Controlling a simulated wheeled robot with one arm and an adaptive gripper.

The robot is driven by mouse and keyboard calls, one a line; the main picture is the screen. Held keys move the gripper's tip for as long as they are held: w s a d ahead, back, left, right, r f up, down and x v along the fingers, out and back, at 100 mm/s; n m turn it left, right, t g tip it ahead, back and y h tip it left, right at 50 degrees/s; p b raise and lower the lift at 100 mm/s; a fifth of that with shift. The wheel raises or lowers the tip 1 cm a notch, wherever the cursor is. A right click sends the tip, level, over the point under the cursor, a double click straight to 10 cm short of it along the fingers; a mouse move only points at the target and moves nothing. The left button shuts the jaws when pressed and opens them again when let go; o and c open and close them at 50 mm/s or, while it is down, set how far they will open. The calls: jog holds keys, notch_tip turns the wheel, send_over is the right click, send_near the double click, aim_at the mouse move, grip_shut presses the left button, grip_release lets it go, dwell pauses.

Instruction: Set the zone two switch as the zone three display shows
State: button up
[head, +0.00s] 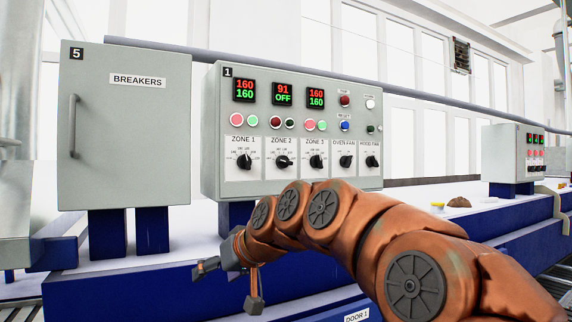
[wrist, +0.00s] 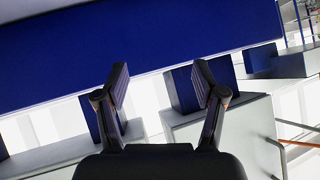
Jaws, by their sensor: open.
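The zone two switch (head: 283,162) is a black knob on the grey control panel marked 1, under the ZONE 2 label. Its pointer looks turned toward the right; the scale print is too small to read surely. The zone two display (head: 282,95) shows red 91 over green OFF. The zone three display (head: 316,98) shows red 160 over green 160. The zone three knob (head: 316,161) points roughly upward. My gripper (head: 226,287) is open and empty, below and in front of the panel. Its spread fingers also show in the wrist view (wrist: 160,68).
Fan knobs (head: 346,161) are at right. A grey breaker cabinet (head: 125,130) stands left. A blue beam (head: 150,285) runs below the panel. A smaller panel (head: 513,155) stands far right.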

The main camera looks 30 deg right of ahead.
jog(key=w+d+r+m+t+h, duration=0.15)
jog(key=w+d+r+t, duration=0.35)
jog(key=d+r, duration=0.75)
jog(key=m+t+h, duration=0.2)
jog(key=t+h, duration=0.1)
send_near(287, 161)
jog(key=w, duration=0.3)
jog(key=shift+w+d+r+p, duration=0.15)
jog(key=shift+w+p, duration=0.2)
jog(key=shift+w, duration=0.85)
jog(key=shift+w+d+f+p, duration=0.15)
jog(key=shift+w+p, duration=0.2)
jog(key=shift+w, duration=0.85)
jog(key=shift+w+d+r+p, duration=0.15)
jog(key=shift+w+p, duration=0.2)
jog(key=shift+w, duration=0.9)
jog(key=c, duration=1.1)
jog(key=shift+c, duration=0.2)
